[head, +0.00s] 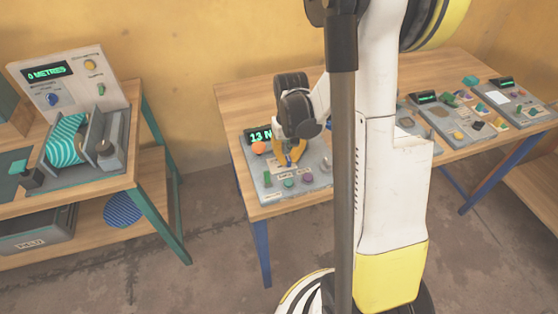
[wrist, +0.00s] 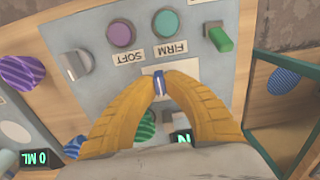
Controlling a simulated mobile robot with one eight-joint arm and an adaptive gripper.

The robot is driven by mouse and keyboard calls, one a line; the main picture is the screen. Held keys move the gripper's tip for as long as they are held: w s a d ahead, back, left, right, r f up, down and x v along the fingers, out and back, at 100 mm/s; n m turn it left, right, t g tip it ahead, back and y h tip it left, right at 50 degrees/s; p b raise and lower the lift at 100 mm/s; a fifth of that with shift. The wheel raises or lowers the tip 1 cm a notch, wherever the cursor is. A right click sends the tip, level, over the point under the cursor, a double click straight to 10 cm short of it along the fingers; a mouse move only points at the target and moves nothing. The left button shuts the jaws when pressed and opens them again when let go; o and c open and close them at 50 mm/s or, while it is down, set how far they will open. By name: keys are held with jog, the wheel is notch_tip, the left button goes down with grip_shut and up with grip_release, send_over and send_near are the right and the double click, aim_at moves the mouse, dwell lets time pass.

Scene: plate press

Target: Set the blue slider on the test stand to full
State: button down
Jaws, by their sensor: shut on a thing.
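The test stand is a grey panel (head: 262,178) on the wooden table in the head view, with a green-lit display (head: 260,135) reading 13 N, partly covered by my arm. My gripper (head: 293,160) is over the panel's upper middle. In the wrist view its yellow fingertips (wrist: 160,88) are shut on the small blue slider (wrist: 158,78), which stands in a pale slot plate. The slider is hidden in the head view. Most of its travel and any end marks are hidden by the fingers.
Beside the slider are a purple button (wrist: 121,34) labelled SOFT, a teal button (wrist: 165,22) labelled FIRM, a green switch (wrist: 220,40) and a grey knob (wrist: 76,63). Other panels sit farther right.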

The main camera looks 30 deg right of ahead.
aim_at(289, 158)
jog(key=shift+s+d, duration=0.1)
jog(key=shift+d, duration=0.05)
jog(key=c, duration=1.5)
grip_release()
jog(key=shift+d, duration=0.1)
jog(key=shift+o, duration=0.2)
notch_tip(289, 158, up, 12)
jog(key=s+a+r+n+t, duration=0.1)
jog(key=s+a+r+t, duration=0.2)
jog(key=a, duration=0.5)
jog(key=s+a+r+n+t, duration=0.2)
jog(key=s+a, duration=0.4)
jog(key=a, duration=0.3)
notch_tip(289, 158, up, 2)
jog(key=shift+s+r+t, duration=0.15)
jog(key=shift+s+t, duration=0.1)
jog(key=shift+t, duration=0.65)
